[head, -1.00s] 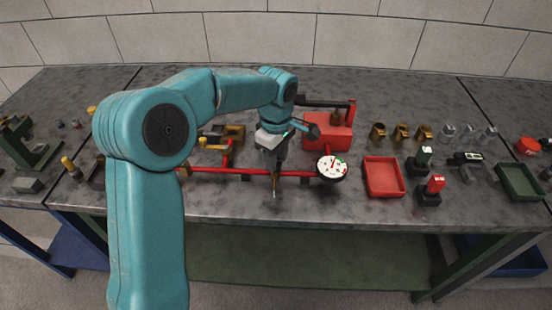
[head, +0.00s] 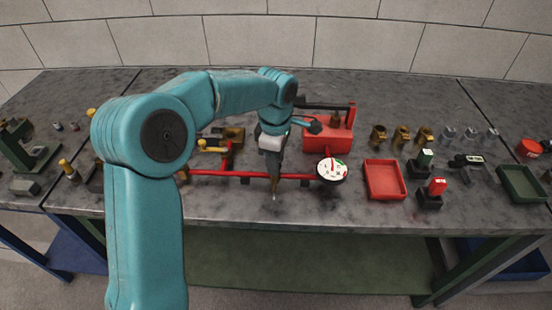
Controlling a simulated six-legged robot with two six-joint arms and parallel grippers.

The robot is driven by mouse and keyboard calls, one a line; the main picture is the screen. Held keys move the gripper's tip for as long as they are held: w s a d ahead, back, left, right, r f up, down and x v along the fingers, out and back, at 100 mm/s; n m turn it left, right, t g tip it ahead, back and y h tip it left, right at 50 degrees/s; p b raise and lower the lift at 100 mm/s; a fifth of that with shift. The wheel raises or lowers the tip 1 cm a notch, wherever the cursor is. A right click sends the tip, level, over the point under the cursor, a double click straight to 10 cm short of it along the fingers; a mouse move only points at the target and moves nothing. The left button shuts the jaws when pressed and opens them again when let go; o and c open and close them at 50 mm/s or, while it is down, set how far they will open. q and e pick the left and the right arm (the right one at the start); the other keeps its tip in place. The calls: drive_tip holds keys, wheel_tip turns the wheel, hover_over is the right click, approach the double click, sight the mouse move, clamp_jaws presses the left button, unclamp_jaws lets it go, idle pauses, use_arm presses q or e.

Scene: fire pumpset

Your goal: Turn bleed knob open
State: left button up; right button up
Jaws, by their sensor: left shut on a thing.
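A red pipe (head: 222,173) runs along the bench front with a round white gauge (head: 332,169) at its right end. My left gripper (head: 274,190) reaches down to the pipe, left of the gauge, fingers pointing at the bench. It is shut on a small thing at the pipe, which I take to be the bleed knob. The knob itself is hidden by the fingers, so its angle cannot be read. My right gripper is not in view.
A red pump body (head: 328,134) stands behind the gauge. A yellow-handled valve (head: 212,147) is left of the gripper. A red tray (head: 384,179), brass fittings (head: 402,137) and a green tray (head: 521,182) are to the right. The bench front edge is clear.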

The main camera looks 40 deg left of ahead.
use_arm(q)
drive_tip(key=shift+a, duration=0.15)
drive_tip(key=o, duration=0.8)
drive_tip(key=shift+o, duration=1.2)
drive_tip(key=shift+r, duration=0.3)
wheel_tip(320, 180, up, 16)
drive_tip(key=p, duration=0.2)
drive_tip(key=shift+f, duration=0.15)
drive_tip(key=shift+s, duration=0.1)
